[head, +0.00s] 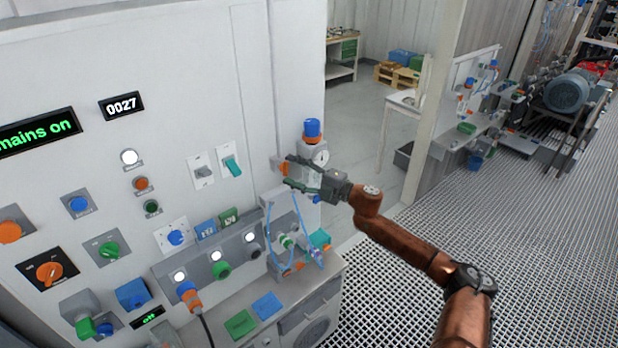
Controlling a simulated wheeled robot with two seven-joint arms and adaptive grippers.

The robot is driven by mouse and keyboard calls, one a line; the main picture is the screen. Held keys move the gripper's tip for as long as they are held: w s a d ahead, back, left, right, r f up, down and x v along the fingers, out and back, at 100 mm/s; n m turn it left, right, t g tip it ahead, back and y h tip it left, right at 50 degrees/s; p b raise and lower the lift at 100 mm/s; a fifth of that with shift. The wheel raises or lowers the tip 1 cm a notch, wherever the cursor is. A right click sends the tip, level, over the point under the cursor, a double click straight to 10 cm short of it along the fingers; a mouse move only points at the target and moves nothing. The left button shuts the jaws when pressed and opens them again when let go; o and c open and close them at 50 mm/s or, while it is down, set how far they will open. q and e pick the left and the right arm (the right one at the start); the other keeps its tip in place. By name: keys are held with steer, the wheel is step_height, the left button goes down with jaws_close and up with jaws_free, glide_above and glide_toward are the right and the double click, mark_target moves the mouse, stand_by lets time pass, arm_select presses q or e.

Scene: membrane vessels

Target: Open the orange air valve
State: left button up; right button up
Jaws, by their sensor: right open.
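A small orange part (281,166), which looks like the air valve's handle, shows on the right edge of the grey cabinet, beside an air unit with a blue-topped regulator (312,129) and a round gauge (321,156). My right gripper (290,171) comes in from the right and points left at the orange part. Its fingers are apart, one above the other, with their tips close to the orange part. I cannot tell whether they touch it. The gripper hides part of the air unit. My left gripper is not in view.
The cabinet's panel (110,190) carries several knobs, switches and lamps; its display (38,133) reads "mains on". Below my gripper, blue tubes (268,235) loop over a low grey bench (285,310). A white post (432,120) stands behind my arm. The grated floor (520,240) on the right is clear.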

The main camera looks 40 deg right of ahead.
steer(key=v, duration=1)
steer(key=shift+s+d, duration=0.2)
steer(key=shift+s, duration=0.15)
steer(key=shift+f, duration=0.1)
